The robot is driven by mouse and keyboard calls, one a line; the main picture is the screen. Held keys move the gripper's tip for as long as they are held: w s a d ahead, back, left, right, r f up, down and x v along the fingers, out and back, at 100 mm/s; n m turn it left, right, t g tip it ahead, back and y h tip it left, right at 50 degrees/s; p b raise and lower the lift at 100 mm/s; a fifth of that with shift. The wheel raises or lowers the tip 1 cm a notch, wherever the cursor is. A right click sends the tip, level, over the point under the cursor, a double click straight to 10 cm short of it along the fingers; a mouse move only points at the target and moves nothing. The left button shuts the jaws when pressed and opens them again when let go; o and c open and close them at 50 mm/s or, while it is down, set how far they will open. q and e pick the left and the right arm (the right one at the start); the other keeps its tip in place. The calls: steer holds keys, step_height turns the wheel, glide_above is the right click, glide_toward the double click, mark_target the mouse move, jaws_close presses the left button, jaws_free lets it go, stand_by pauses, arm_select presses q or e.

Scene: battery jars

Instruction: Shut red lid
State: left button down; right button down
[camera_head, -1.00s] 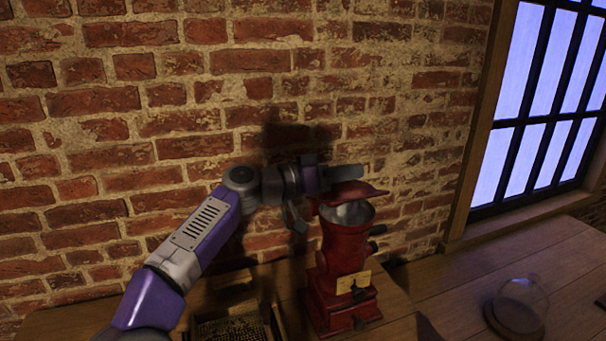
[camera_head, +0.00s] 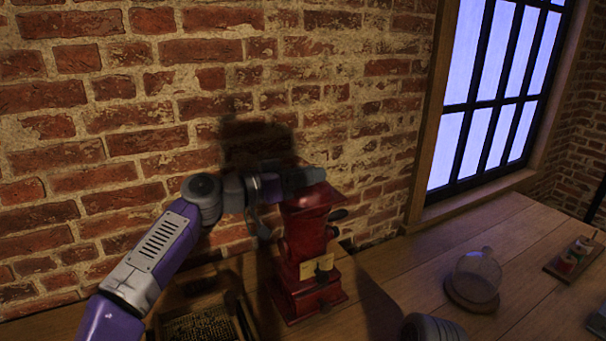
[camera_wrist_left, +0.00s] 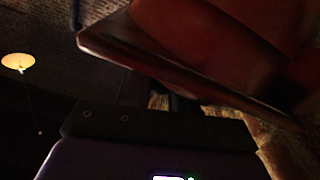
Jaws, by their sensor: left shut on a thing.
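The red grinder (camera_head: 305,245) stands upright at the back of the wooden table, near the brick wall. Its red lid (camera_head: 322,194) lies low over the top of the hopper, and the hopper's mouth does not show. My left gripper (camera_head: 303,179) is at the lid from the left, with its jaws shut on it; the fingers partly hide the lid. In the left wrist view a dark red slab edge, seemingly the lid (camera_wrist_left: 140,52), runs close across the picture; the grip itself is not clear there.
A tray with a dark grid (camera_head: 208,325) lies left of the grinder. A glass dome on a wooden base (camera_head: 476,275) and a small board with colored items (camera_head: 574,258) stand to the right. The tabletop between grinder and dome is mostly clear.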

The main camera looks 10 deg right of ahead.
arm_select(q)
steer(key=shift+s+d, duration=0.1)
steer(key=shift+d, duration=0.05)
steer(key=c, duration=1)
jaws_free()
steer(key=shift+o, duration=0.2)
steer(key=shift+f, duration=0.1)
steer(key=shift+a, duration=0.45)
steer(key=b+v, duration=0.1)
steer(key=v, duration=0.5)
steer(key=shift+s+a, duration=0.25)
steer(key=shift+a, duration=0.05)
